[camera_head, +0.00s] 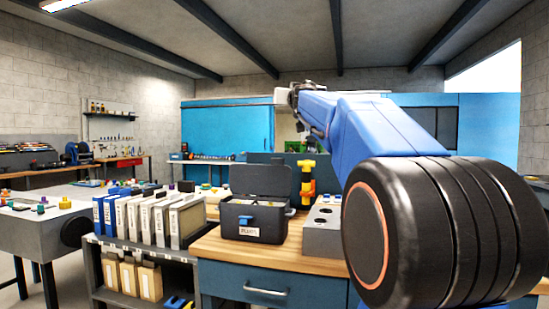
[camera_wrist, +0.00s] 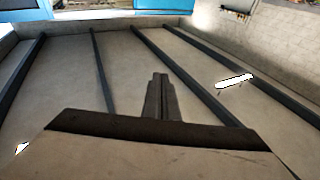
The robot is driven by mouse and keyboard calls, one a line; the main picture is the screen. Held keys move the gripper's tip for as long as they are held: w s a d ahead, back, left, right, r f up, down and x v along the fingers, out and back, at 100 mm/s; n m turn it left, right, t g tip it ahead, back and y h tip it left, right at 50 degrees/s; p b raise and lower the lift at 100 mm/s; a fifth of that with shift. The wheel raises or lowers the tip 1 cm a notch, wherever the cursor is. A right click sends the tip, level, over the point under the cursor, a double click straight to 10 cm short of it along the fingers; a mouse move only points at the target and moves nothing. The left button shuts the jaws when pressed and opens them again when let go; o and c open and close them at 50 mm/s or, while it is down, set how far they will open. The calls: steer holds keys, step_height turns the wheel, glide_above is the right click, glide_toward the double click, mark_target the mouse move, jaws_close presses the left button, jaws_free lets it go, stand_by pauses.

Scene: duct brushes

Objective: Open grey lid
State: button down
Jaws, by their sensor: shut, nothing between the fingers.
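A dark grey box (camera_head: 250,221) with a white label and a blue latch stands on the wooden bench top. Its grey lid (camera_head: 260,180) stands raised at the back, and yellowish contents show inside the box. My gripper (camera_head: 284,96) is at the end of my blue arm, high above and beyond the box, apart from it. In the wrist view my gripper's fingers (camera_wrist: 160,82) are closed together with nothing between them, against the ceiling. The lid is not in the wrist view.
The wooden bench (camera_head: 225,245) has a blue drawer front. A grey block with round holes (camera_head: 322,230) and a yellow fitting (camera_head: 307,183) stand right of the box. White and blue binders (camera_head: 150,218) fill a shelf on the left. Open air surrounds my gripper.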

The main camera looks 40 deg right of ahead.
steer(key=m+g+h, duration=0.1)
steer(key=m+h, duration=0.1)
steer(key=m, duration=0.2)
steer(key=m+g, duration=1)
steer(key=m, duration=0.9)
glide_toward(276, 160)
steer(key=shift+y, duration=0.4)
steer(key=x, duration=0.4)
steer(key=shift+s+d+f, duration=0.1)
steer(key=shift+d+f, duration=0.2)
steer(key=shift+w+d+r, duration=0.1)
steer(key=shift+w+d, duration=0.45)
steer(key=shift+d, duration=0.1)
